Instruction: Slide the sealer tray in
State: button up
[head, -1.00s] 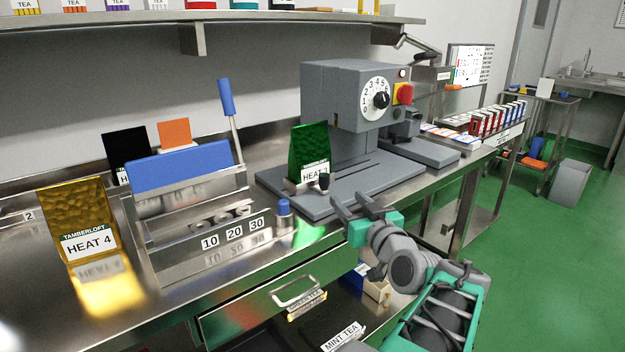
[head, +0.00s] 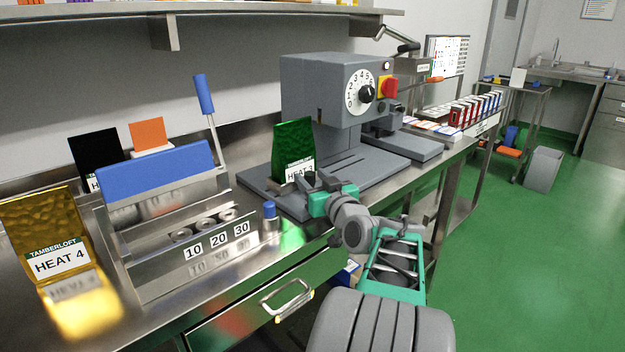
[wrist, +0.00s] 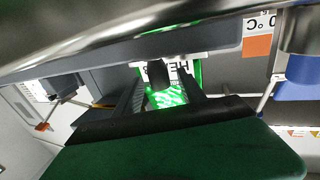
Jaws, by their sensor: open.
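The grey sealer (head: 320,85) stands on the bench with a numbered dial and a red switch on its front. Its tray (head: 283,187) sits at the near left of the sealer base and holds an upright green pouch (head: 293,145) with a HEAT label. The pouch also shows in the wrist view (wrist: 172,96). My gripper (head: 303,183) is open at the front of the tray. In the wrist view its fingers (wrist: 160,88) stand on either side of the tray's dark knob (wrist: 157,72); contact cannot be told. My gripper hides part of the tray.
A slotted base (head: 370,165) lies clear right of the pouch. A blue-topped rack (head: 160,170) marked 10, 20, 30 and a gold pouch (head: 50,235) stand at left. A small blue-capped item (head: 269,212) is near the bench edge. A drawer handle (head: 287,299) juts out below.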

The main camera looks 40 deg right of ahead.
jog(key=shift+c, duration=0.5)
grip_shut()
dwell(0.8)
